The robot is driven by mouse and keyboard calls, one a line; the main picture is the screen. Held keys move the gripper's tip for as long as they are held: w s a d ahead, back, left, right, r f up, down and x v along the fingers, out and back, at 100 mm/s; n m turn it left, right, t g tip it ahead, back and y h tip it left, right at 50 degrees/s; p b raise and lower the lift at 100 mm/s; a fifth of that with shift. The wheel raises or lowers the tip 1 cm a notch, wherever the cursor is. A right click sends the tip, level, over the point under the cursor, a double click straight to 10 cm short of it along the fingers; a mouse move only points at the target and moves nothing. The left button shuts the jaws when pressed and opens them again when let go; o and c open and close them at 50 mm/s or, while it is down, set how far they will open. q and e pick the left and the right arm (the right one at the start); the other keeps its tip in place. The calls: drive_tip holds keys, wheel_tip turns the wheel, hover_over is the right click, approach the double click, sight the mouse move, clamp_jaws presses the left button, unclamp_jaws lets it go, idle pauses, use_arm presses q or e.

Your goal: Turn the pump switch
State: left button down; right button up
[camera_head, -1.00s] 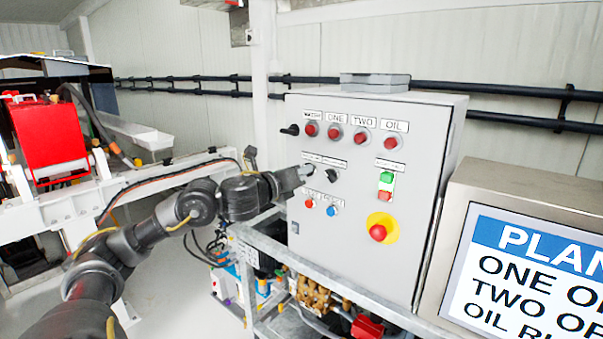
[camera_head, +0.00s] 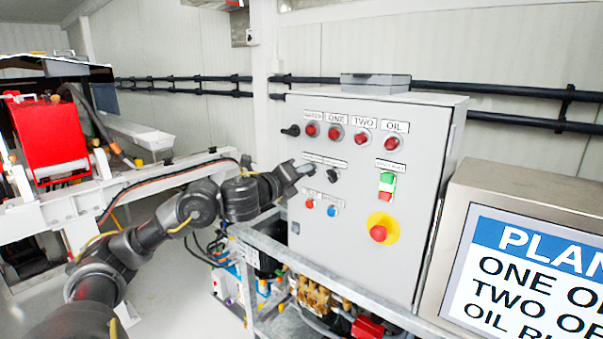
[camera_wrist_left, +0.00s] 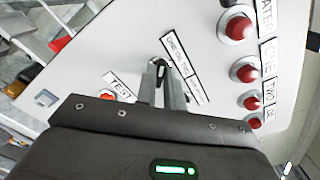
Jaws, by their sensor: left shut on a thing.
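The grey control panel (camera_head: 350,240) carries a row of red lamps (camera_head: 336,133) labelled with words such as ONE, TWO and OIL. Below them is a black rotary switch (camera_head: 332,176). My left gripper (camera_head: 306,170) is at the panel face, just left of that switch, under a small label. In the left wrist view the left gripper (camera_wrist_left: 165,80) has its fingers close together on a small dark switch knob (camera_wrist_left: 158,66), beside a label strip (camera_wrist_left: 181,67). The fingers hide most of the knob, so its angle is hard to tell. My right gripper is not in view.
A red emergency button (camera_head: 378,233) on yellow and a green and red button pair (camera_head: 386,186) are on the panel's right. A metal frame (camera_head: 270,270) with pump parts stands below. A sign screen (camera_head: 540,270) stands at right.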

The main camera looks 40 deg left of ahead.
use_arm(q)
drive_tip(key=c, duration=1.5)
unclamp_jaws()
drive_tip(key=shift+s, duration=0.1)
drive_tip(key=s+b, duration=1)
drive_tip(key=shift+s, duration=0.35)
